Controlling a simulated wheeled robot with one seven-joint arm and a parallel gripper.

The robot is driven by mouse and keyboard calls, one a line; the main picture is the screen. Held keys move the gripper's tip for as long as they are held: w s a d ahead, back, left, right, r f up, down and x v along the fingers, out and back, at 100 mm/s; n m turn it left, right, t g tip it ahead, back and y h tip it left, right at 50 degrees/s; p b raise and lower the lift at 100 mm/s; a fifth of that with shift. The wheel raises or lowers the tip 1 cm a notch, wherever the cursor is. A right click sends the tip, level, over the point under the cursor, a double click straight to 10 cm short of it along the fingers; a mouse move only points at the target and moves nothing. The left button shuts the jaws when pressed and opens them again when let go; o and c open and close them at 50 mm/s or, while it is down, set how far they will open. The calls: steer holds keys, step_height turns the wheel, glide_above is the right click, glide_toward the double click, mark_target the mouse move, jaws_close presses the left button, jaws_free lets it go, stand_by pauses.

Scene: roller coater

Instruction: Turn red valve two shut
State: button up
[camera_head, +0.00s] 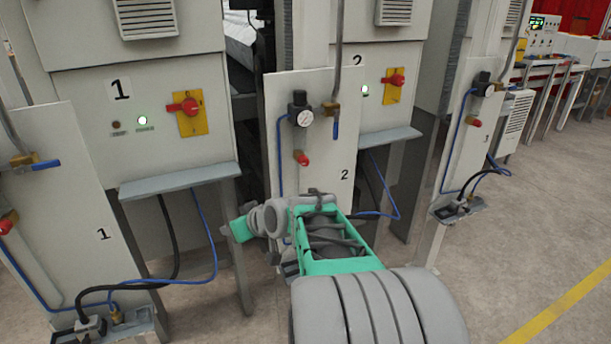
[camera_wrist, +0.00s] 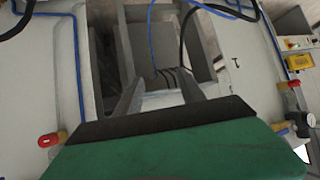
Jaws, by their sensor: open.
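Panel two (camera_head: 345,110), marked with a small 2, stands near the middle of the head view. A small red valve handle (camera_head: 301,158) sits on it, below a round gauge (camera_head: 305,118). My arm is in front of the panel's lower part, below the valve and apart from it. In the wrist view my gripper (camera_wrist: 160,76) has its two grey fingers spread with nothing between them. A red handle on a brass fitting (camera_wrist: 52,138) shows at the left there; I cannot tell which valve it is.
A blue lever (camera_head: 335,129) is right of the gauge. A red switch on a yellow plate (camera_head: 394,84) is on cabinet two; cabinet one has a similar switch (camera_head: 188,112). Blue hoses and black cables hang between panels. Clear floor (camera_head: 510,235) lies at right.

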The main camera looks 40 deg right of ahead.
steer(key=w+d+m+t+h+b, duration=0.1)
steer(key=w+d+t+h, duration=0.15)
steer(key=d, duration=0.75)
steer(key=m+t+h+b, duration=0.1)
steer(key=m+t+h, duration=0.1)
steer(key=t+h, duration=0.15)
glide_toward(306, 164)
steer(key=shift+t, duration=0.3)
steer(key=p+x, duration=0.1)
steer(key=x, duration=0.7)
steer(key=shift+f, duration=0.2)
steer(key=shift+w+d, duration=0.15)
steer(key=shift+w, duration=0.05)
steer(key=shift+c, duration=0.5)
jaws_close()
